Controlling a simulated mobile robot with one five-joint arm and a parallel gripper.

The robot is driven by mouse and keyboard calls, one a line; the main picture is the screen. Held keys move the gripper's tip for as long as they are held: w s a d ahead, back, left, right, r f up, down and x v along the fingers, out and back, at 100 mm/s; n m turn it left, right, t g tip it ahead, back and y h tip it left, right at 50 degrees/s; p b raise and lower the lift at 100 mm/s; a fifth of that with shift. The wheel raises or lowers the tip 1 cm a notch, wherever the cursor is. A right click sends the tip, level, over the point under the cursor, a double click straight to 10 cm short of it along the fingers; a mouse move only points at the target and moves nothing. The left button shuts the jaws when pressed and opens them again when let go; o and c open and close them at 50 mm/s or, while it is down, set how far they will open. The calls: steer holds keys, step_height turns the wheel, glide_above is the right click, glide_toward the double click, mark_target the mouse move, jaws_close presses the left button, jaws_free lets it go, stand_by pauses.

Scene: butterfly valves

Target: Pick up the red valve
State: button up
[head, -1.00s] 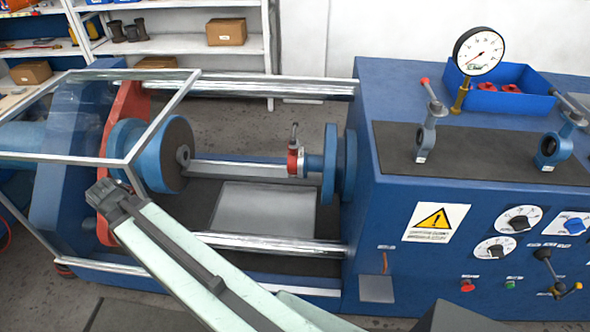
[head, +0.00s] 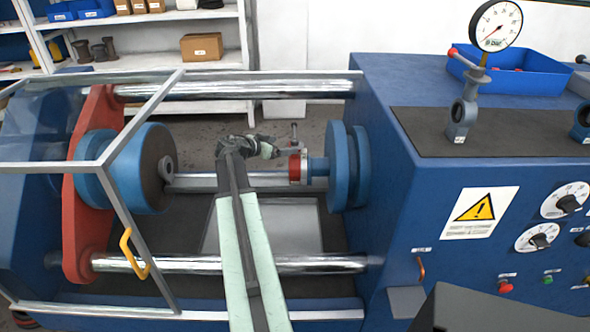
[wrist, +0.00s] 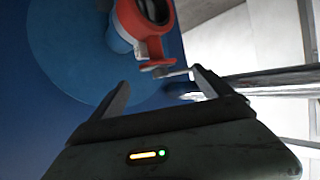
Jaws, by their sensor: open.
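A large blue disc (head: 340,160) stands right of the valve. A chrome rail (head: 240,88) runs behind and another (head: 240,264) in front. A clear guard frame with a yellow handle (head: 133,254) is at left. A blue bin (head: 520,85) sits on the bench.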

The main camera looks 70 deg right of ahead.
mark_target(292, 143)
steer(key=shift+s+d+f, duration=0.25)
steer(key=shift+s+d, duration=0.05)
steer(key=shift+d, duration=0.2)
steer(key=b+x, duration=0.2)
steer(key=x, duration=0.3)
steer(key=shift+d, duration=0.1)
jaws_close()
steer(key=shift+r, duration=0.1)
